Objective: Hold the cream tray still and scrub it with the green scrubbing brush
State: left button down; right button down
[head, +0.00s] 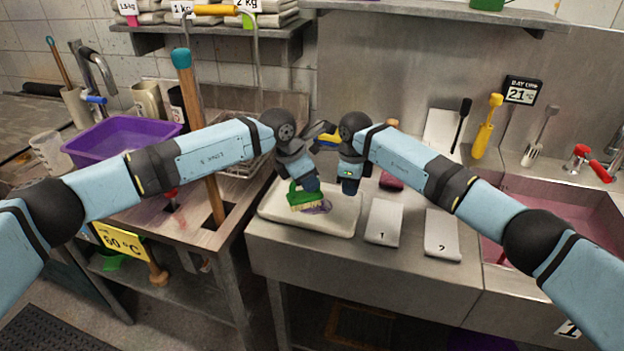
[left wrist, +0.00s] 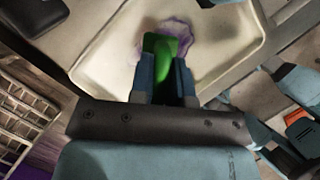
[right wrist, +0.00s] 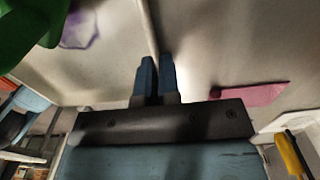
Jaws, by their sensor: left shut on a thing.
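The cream tray (head: 335,221) lies flat on the left end of the steel counter, with a purple stain (head: 324,208) on its floor. The green scrubbing brush (head: 296,193) is over the tray, its pale bristles down at the stain; I cannot tell whether they touch. My left gripper (head: 307,184) is shut on the brush, also seen from above in the left wrist view (left wrist: 162,72). My right gripper (head: 350,187) is at the tray's right side. Its fingers look together at the rim in the right wrist view (right wrist: 156,72); whether the rim is between them is unclear.
Two grey cloths marked 1 (head: 383,222) and 2 (head: 442,235) lie right of the tray. A dark red block (head: 391,181) lies behind them. A pink-filled sink (head: 560,215) is at the right, and a purple basin (head: 115,138) at the left.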

pick_arm(q)
jog(key=shift+s+r, duration=0.1)
jog(key=shift+r, duration=0.1)
jog(key=shift+a+r, duration=0.1)
jog(key=shift+w+a+r, duration=0.1)
jog(key=shift+a+r, duration=0.05)
jog(key=shift+r, duration=0.95)
jog(key=shift+w+a+r, duration=0.1)
jog(key=shift+r, duration=1.75)
jog(key=shift+r, duration=1.5)
jog(key=shift+f, duration=0.1)
